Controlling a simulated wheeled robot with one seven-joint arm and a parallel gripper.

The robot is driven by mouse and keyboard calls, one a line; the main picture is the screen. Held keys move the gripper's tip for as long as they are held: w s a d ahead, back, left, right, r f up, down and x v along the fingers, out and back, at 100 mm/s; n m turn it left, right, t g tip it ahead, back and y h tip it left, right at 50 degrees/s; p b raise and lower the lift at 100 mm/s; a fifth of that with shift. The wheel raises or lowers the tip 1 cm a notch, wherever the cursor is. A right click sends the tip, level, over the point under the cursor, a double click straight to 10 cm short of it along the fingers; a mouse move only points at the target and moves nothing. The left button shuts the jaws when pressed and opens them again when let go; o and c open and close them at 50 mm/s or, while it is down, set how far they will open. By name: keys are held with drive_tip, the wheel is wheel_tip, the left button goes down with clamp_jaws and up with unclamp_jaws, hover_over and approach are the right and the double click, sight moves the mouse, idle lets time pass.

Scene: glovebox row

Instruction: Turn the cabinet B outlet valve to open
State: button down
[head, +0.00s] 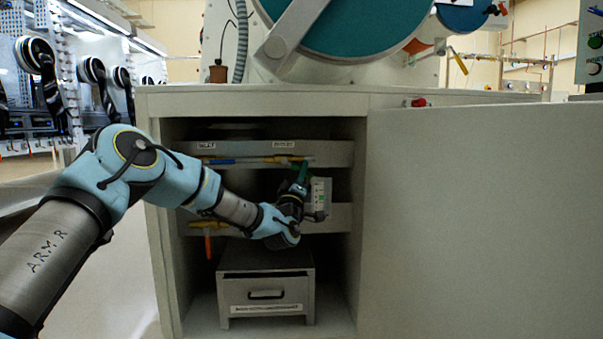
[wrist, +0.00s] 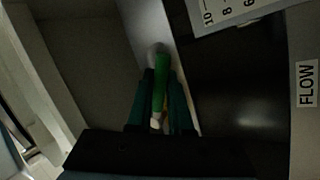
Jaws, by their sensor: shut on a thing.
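In the wrist view a green valve handle (wrist: 159,85) stands between the two dark teal fingers of my gripper (wrist: 160,100). In the head view my gripper (head: 302,172) reaches into the open cabinet, at the right end of the upper pipe (head: 240,160). There my gripper largely hides the handle.
A white gauge box (head: 320,194) is close right of my gripper; its scale (wrist: 230,10) and a FLOW label (wrist: 306,83) show in the wrist view. A lower rail (head: 335,218) and a grey drawer box (head: 265,292) lie below. The open door (head: 480,220) fills the right.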

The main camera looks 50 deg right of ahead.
drive_tip(key=c, duration=0.8)
unclamp_jaws()
drive_tip(key=shift+c, duration=0.2)
drive_tip(key=p+v, duration=0.3)
drive_tip(key=v, duration=0.8)
drive_tip(key=shift+c, duration=0.2)
